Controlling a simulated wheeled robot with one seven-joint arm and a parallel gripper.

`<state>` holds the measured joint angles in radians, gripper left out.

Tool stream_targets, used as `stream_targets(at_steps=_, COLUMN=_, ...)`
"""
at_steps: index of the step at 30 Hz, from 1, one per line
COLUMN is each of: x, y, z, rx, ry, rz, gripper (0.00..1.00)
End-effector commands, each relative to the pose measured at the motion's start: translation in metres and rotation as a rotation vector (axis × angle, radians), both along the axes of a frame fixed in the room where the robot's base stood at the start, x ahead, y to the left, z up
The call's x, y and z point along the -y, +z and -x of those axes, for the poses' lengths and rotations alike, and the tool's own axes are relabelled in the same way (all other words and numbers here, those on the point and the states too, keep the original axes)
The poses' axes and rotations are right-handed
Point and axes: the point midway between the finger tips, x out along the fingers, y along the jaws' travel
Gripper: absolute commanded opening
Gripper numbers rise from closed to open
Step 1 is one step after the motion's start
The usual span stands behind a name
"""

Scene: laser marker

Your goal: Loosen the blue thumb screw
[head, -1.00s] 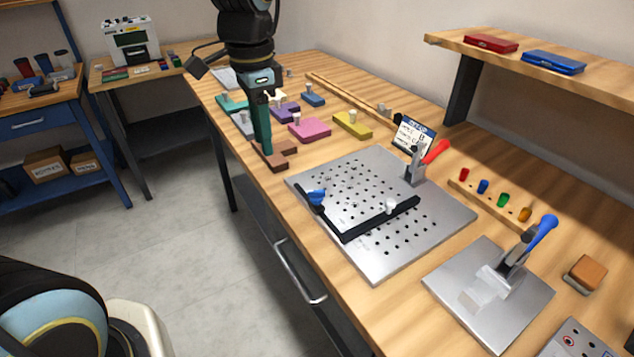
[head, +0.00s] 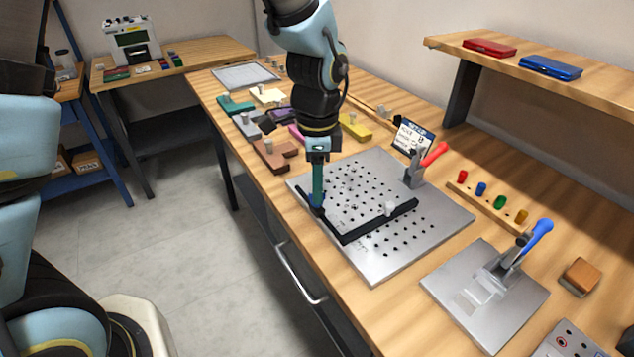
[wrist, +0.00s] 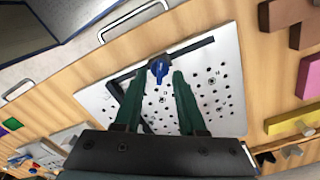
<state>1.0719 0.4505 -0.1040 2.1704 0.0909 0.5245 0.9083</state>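In the wrist view the two green fingers of my gripper (wrist: 160,76) are apart, with nothing held. I cannot tell whether a finger touches the screw.
A red-handled clamp (head: 418,172) stands at the plate's back edge. A blue-handled clamp (head: 515,250) on its own plate is to the right. Colored blocks with knobs, such as a brown one (head: 275,155), lie behind and left.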

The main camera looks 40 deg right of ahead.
Motion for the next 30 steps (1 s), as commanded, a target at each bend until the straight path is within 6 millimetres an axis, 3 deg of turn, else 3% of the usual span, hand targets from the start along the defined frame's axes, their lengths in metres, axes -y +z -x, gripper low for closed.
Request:
stream_targets(at_steps=11, x=-0.0004, y=-0.0076, z=-0.0001, rx=0.0, ry=0.001, rz=0.0, gripper=0.4)
stream_targets(at_steps=22, x=-0.0003, y=-0.0072, z=-0.0002, rx=0.0, ry=0.001, rz=0.0, gripper=0.01)
stream_targets(at_steps=30, x=-0.0003, y=-0.0071, z=-0.0002, rx=0.0, ry=0.001, rz=0.0, gripper=0.0)
